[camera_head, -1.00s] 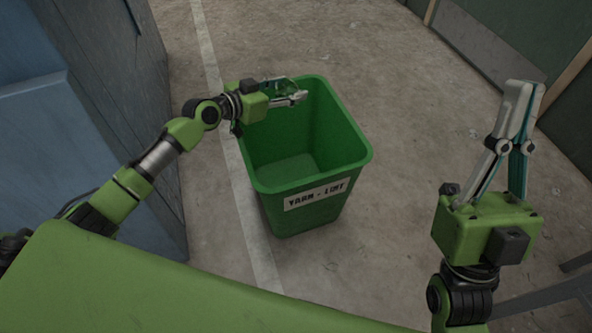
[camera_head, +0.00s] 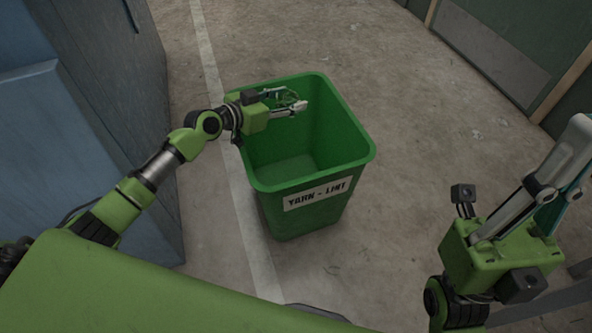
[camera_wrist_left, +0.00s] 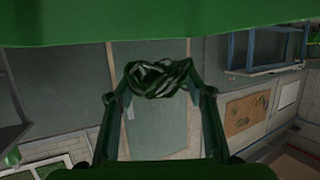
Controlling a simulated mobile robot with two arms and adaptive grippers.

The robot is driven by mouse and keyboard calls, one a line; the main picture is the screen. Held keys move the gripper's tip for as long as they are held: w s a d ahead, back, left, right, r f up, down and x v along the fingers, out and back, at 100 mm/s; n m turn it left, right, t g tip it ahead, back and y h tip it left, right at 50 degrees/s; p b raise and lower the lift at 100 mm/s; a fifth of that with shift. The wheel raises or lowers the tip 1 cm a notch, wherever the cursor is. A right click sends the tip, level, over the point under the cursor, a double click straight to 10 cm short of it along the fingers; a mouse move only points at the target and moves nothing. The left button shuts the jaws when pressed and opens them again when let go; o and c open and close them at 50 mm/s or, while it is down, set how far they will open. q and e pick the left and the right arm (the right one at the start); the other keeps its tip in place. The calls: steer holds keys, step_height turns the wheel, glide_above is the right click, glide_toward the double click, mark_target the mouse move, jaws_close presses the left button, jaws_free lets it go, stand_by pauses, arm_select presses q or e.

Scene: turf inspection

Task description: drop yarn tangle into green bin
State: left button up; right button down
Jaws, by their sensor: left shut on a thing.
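The green bin (camera_head: 335,205) stands upright on the floor, its label reading "YARN - LINT". Its visible inside is empty below the gripper. My left gripper (camera_head: 298,106) reaches over the bin's left rim and is above the opening, near the far side. It is shut on the yarn tangle, a dark green looped bundle (camera_wrist_left: 158,78) between the fingertips in the left wrist view. In the head view the tangle is small and hard to tell from the fingers. My right gripper (camera_head: 580,150) is at the right edge, away from the bin; its fingers overlap in view.
A blue-grey cabinet (camera_head: 95,110) stands close on the left of the bin. A pale line (camera_head: 235,170) runs along the concrete floor beside the bin. The floor (camera_head: 430,130) to the right is clear up to a dark green wall panel (camera_head: 500,45).

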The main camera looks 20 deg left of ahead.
arm_select(q)
steer(key=o, duration=1.1)
steer(key=shift+c, duration=0.2)
steer(key=v, duration=1.2)
